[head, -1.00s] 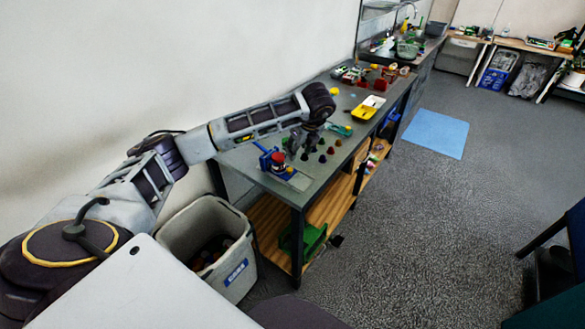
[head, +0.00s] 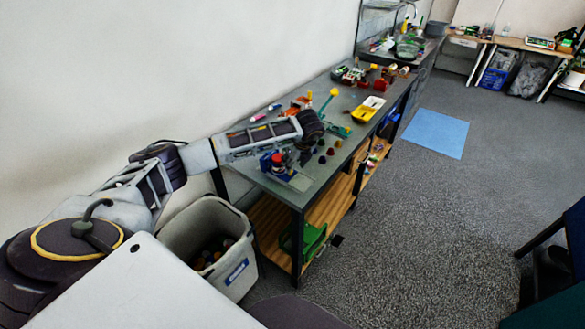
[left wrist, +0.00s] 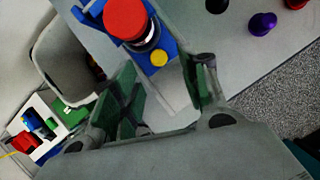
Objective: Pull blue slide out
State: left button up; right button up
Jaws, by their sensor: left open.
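The blue slide (head: 265,163) is part of a small blue fixture with a red round top, near the front end of the grey workbench (head: 325,177). In the left wrist view the blue slide (left wrist: 165,48) shows at the top, beside the red cap (left wrist: 125,18) and a small yellow disc. My left gripper (left wrist: 164,75) is open, its green-lined fingers spread just short of the blue part, with nothing seen between them but a pale plate. In the head view my left gripper (head: 303,160) hangs close to the right of the fixture, partly hidden by its wrist. My right gripper is not seen.
Several small coloured pegs (head: 322,159) stand right of the gripper. A yellow tray (head: 368,108) and other parts lie farther back. A grey bin (head: 205,224) stands on the floor beside the bench's front end. The wall runs along the bench's left side.

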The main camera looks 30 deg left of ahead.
pick_arm(q)
jog(key=shift+p+x, duration=0.3)
jog(key=shift+x, duration=2.3)
jog(key=shift+r, duration=0.1)
grip_shut()
